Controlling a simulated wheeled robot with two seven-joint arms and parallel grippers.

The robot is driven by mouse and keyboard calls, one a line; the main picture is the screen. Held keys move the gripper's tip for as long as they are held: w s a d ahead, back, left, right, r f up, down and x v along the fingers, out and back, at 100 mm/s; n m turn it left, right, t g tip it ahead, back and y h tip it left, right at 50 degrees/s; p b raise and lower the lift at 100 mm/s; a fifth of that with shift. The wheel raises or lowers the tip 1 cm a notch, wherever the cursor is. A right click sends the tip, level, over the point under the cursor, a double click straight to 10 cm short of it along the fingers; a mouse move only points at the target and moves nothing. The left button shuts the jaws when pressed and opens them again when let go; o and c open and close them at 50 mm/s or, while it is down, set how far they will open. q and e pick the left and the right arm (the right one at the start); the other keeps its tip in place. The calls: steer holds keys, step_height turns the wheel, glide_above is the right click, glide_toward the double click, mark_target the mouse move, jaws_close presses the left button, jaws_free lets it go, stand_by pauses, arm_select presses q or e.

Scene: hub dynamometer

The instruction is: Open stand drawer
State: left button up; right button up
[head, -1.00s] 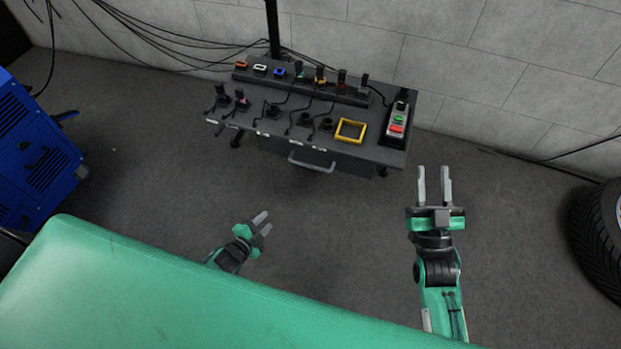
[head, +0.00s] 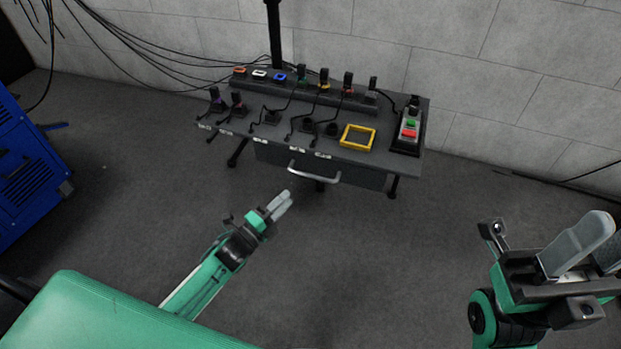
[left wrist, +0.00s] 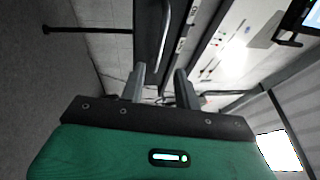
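The dark grey stand (head: 215,127) is against the back wall. Its drawer front (head: 350,174) is under the tabletop and looks closed. A pale bar handle (head: 313,179) is on the drawer front; a curved bar that looks like this handle (left wrist: 165,38) shows beyond the fingers in the left wrist view. My left gripper (head: 281,204) is in front of and below the handle, apart from it, pointing toward the stand. In the left wrist view its fingers (left wrist: 161,72) are parted with nothing between them. My right gripper (head: 592,250) is at the lower right, its fingers parted and empty.
On the stand are several dark tools, a yellow square frame (head: 343,140) and a button box (head: 408,131) with red and green buttons. A blue cabinet (head: 25,165) stands at the left. Cables hang along the wall. The floor before the stand is clear.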

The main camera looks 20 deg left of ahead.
mark_target(311, 176)
arm_select(q)
steer(key=b+x, duration=0.3)
steer(key=x, duration=0.8)
steer(key=shift+w+d, duration=0.1)
steer(key=shift+w, duration=0.1)
steer(key=shift+c, duration=0.2)
jaws_close()
